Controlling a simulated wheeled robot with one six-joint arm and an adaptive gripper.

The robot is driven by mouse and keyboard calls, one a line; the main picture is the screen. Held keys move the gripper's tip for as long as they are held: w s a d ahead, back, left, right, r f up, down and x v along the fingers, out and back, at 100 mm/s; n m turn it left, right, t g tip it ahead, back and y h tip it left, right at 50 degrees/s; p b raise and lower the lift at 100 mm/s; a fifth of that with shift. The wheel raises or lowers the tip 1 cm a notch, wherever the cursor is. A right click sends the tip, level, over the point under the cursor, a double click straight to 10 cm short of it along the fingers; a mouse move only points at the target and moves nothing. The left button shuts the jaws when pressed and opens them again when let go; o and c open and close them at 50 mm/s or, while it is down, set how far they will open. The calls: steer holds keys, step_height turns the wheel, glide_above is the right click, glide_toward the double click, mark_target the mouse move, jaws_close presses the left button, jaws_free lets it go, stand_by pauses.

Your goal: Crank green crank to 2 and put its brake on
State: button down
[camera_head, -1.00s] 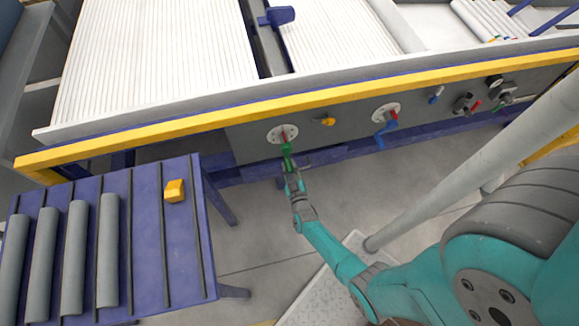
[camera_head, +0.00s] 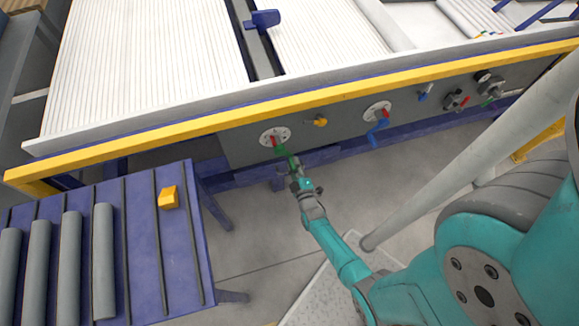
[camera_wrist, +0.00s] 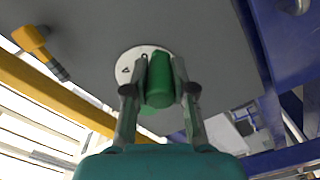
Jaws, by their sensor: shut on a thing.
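The green crank (camera_head: 281,150) is on the grey front panel of the machine, on a round white dial (camera_head: 268,134) with a red mark near its hub. Its handle points down and to the right from the dial. My gripper (camera_head: 294,165) is at the handle's outer end. In the wrist view my gripper (camera_wrist: 160,92) is shut on the green handle (camera_wrist: 160,80), one finger on each side. Part of the dial (camera_wrist: 128,68) shows behind the handle, but its numbers cannot be read. The yellow lever (camera_head: 318,122) sits right of the dial; it also shows in the wrist view (camera_wrist: 32,42).
A blue crank (camera_head: 377,132) on its own dial and a small blue lever (camera_head: 423,95) are further right on the panel. A yellow rail (camera_head: 230,118) runs above the panel. A blue table (camera_head: 145,245) with grey pipes (camera_head: 103,260) and a yellow block (camera_head: 168,197) stands at left.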

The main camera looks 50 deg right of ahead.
steer(key=shift+s+d+r+n, duration=0.15)
steer(key=shift+d+r+n, duration=0.2)
steer(key=shift+n, duration=0.45)
steer(key=shift+s+d+r+n, duration=0.25)
steer(key=shift+r+n, duration=0.25)
steer(key=shift+n, duration=0.3)
steer(key=shift+s+d+r+n, duration=0.1)
steer(key=shift+d+r+n, duration=0.3)
steer(key=shift+n, duration=0.4)
steer(key=c, duration=1)
jaws_free()
steer(key=shift+o, duration=0.2)
steer(key=shift+s+a, duration=0.1)
steer(key=v, duration=1.2)
